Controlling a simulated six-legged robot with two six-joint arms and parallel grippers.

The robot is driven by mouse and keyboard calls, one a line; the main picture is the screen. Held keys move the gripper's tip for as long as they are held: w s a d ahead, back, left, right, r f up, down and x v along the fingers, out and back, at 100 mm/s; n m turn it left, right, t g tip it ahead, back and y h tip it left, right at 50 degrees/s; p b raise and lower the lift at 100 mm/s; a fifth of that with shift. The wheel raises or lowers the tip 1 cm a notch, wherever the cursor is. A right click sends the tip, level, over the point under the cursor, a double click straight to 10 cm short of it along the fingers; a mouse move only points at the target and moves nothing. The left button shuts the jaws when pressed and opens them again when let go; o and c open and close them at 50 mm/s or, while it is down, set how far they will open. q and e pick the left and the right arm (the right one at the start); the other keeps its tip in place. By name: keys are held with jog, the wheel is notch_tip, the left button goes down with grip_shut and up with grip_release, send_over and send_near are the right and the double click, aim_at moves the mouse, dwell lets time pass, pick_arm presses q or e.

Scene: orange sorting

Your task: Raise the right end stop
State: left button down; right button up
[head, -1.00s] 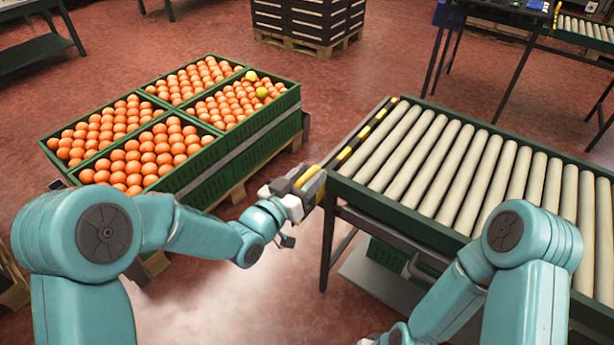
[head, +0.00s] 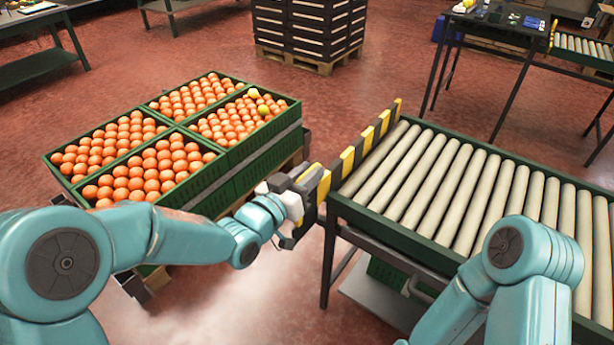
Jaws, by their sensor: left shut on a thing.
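A black-and-yellow striped end stop (head: 348,158) stands upright along the left end of the near roller conveyor (head: 440,180). My left gripper (head: 318,188) is shut on the near end of this end stop, at the conveyor's near left corner. The gripper's fingers partly hide that end. A second, smaller striped stop (head: 552,36) shows upright at the left end of the far conveyor. My right arm comes in at the lower right, and its gripper is out of the frame.
Green crates of oranges (head: 130,160) stand on a pallet to the left, with two yellowish fruits in the far right crate. A stack of black crates (head: 310,30) stands at the back. Red floor (head: 400,85) lies open behind the conveyor.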

pick_arm(q)
jog(key=c, duration=1.2)
grip_release()
jog(key=shift+d+r, duration=0.2)
jog(key=shift+r, duration=0.15)
jog(key=shift+o, duration=0.7)
jog(key=shift+s+r, duration=0.1)
jog(key=shift+s, duration=0.05)
jog(key=shift+a+f, duration=0.15)
jog(key=shift+f, duration=0.05)
jog(key=b+v, duration=0.2)
jog(key=v, duration=1.4)
jog(key=shift+a+f, duration=0.15)
